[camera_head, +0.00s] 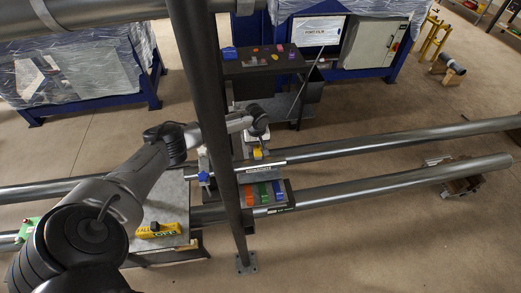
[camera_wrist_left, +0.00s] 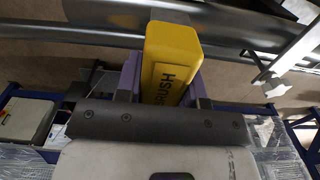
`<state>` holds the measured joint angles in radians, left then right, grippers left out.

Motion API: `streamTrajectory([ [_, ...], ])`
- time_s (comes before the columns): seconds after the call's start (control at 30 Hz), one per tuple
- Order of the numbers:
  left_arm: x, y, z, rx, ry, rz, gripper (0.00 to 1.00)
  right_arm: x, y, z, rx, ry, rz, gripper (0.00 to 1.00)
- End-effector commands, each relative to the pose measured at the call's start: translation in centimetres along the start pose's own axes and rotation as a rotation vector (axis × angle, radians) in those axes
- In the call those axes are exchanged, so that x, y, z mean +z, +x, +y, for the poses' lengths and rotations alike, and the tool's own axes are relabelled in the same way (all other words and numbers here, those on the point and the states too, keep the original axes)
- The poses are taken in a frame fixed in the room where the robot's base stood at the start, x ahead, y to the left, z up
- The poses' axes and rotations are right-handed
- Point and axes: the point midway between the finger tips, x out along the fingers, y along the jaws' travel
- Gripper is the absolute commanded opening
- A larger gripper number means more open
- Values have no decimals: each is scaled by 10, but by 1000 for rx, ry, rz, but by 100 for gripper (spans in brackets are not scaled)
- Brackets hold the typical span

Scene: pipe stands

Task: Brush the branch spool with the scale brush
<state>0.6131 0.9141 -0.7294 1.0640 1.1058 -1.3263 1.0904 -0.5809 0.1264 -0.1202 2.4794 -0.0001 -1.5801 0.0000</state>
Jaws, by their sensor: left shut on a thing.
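My left gripper (camera_head: 257,146) is over the middle of the scene in the head view, next to the dark upright post. In the left wrist view its purple fingers (camera_wrist_left: 162,85) are shut on the yellow scale brush (camera_wrist_left: 172,52), which has "BRUSH" printed on its side. The brush also shows in the head view as a small yellow patch (camera_head: 257,154) below the gripper, close to the upper grey pipe (camera_head: 350,145). I cannot tell which part is the branch spool, and the brush's far end is hidden. My right gripper is not in view.
A lower pipe (camera_head: 400,182) runs beside the upper one. A tray of red, green and blue pieces (camera_head: 265,194) sits near the post (camera_head: 213,110). A yellow tool (camera_head: 158,230) lies on a grey table. A black table (camera_head: 262,68) holds small objects. Floor at right is largely clear.

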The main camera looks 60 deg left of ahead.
Motion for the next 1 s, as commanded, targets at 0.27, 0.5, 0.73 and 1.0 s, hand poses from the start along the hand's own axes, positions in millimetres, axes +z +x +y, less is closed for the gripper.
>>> streamTrajectory([
  [0.27,8,-8,-33,-4,-26,6,0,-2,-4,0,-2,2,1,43],
  [0.5,12,4,-41,-2,-39,6,0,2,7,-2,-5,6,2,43],
  [0.73,11,32,-41,-2,-39,7,0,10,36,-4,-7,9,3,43],
  [1.0,11,49,-30,3,-39,6,0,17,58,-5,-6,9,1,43],
])
